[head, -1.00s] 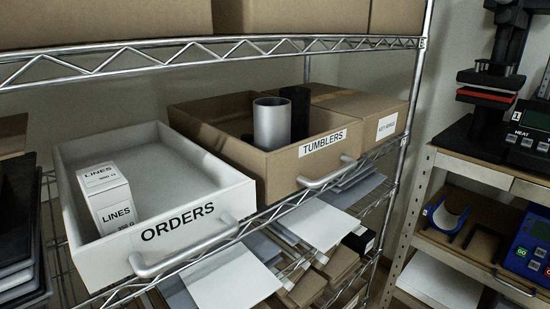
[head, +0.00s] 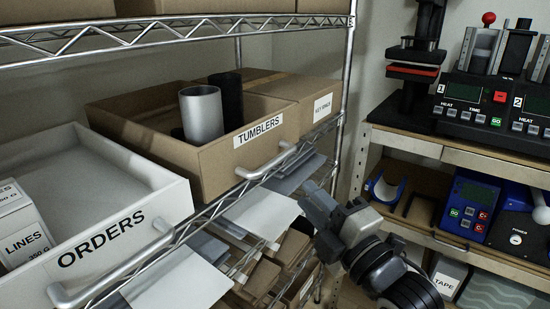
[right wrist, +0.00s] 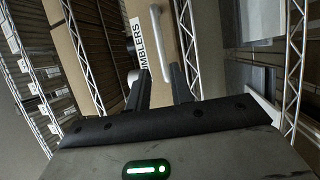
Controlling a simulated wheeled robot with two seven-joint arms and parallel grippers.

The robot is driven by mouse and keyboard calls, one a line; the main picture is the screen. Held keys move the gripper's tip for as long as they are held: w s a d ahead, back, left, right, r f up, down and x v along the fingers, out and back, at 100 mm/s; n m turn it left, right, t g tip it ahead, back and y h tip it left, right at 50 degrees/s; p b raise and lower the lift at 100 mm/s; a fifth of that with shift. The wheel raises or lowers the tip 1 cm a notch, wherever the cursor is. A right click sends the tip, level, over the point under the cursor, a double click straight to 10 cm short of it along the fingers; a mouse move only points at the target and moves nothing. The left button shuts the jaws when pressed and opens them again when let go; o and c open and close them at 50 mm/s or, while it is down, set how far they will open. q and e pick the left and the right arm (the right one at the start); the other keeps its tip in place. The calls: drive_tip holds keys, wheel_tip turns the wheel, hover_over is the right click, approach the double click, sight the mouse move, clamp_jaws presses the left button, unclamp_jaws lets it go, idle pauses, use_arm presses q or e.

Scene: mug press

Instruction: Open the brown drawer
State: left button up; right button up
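The brown drawer (head: 215,150) is an open-topped cardboard-brown box labelled TUMBLERS on the middle wire shelf. It holds a silver tumbler (head: 201,115) and a black tumbler. Its silver bar handle (head: 266,163) is on the front face; in the right wrist view the handle (right wrist: 160,38) lies beyond my fingertips. My right gripper (head: 318,200) is below and to the right of the handle, apart from it. In the right wrist view my right gripper (right wrist: 161,78) has its two black fingers spread with nothing between them. My left gripper is not in view.
The white ORDERS drawer (head: 118,235) with its own handle is left of the brown drawer and holds a LINES box (head: 22,232). A KEY RINGS box (head: 318,106) stands to the right. Wire shelf edges and a right bench (head: 480,153) with press equipment flank my arm.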

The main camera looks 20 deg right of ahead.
sight(277, 164)
drive_tip(key=p+x, duration=0.1)
drive_tip(key=x, duration=1)
drive_tip(key=shift+w+a, duration=0.15)
drive_tip(key=shift+w, duration=0.25)
clamp_jaws()
